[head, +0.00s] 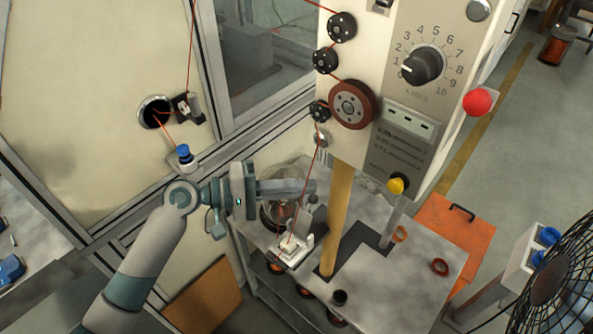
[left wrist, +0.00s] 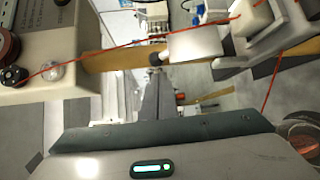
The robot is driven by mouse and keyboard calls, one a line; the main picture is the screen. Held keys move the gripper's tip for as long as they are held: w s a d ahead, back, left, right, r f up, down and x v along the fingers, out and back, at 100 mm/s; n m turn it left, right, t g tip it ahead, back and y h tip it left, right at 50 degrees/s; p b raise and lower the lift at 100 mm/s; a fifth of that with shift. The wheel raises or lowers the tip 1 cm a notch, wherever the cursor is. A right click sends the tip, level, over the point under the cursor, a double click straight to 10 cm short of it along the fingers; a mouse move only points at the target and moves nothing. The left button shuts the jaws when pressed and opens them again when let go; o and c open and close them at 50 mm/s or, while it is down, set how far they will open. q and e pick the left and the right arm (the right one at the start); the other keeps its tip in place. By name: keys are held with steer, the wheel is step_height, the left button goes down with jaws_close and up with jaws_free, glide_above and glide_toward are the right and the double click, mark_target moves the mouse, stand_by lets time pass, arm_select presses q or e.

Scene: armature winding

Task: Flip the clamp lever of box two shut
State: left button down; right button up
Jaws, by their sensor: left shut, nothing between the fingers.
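The tension box with the numbered dial (head: 421,64) stands at upper centre in the head view. I cannot tell from any marking whether it is box two. A clear round knob (head: 321,138) sits at its lower left edge and also shows in the left wrist view (left wrist: 52,72). A small white clamp block (head: 291,248) lies on the bench below, with the red wire running down to it. My left gripper (head: 311,187) is shut and empty, left of the wooden post and below the box. In the left wrist view its fingers (left wrist: 155,95) point toward a white part with a dark ball (left wrist: 156,58). My right gripper is out of view.
A wooden post (head: 338,215) rises from the grey bench (head: 420,270). Red wire runs over several pulleys (head: 351,104). A yellow knob (head: 396,186) and red ball (head: 477,102) stick out from the box. A black fan (head: 550,285) stands at lower right.

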arm_select(q)
steer(key=shift+s, duration=0.5)
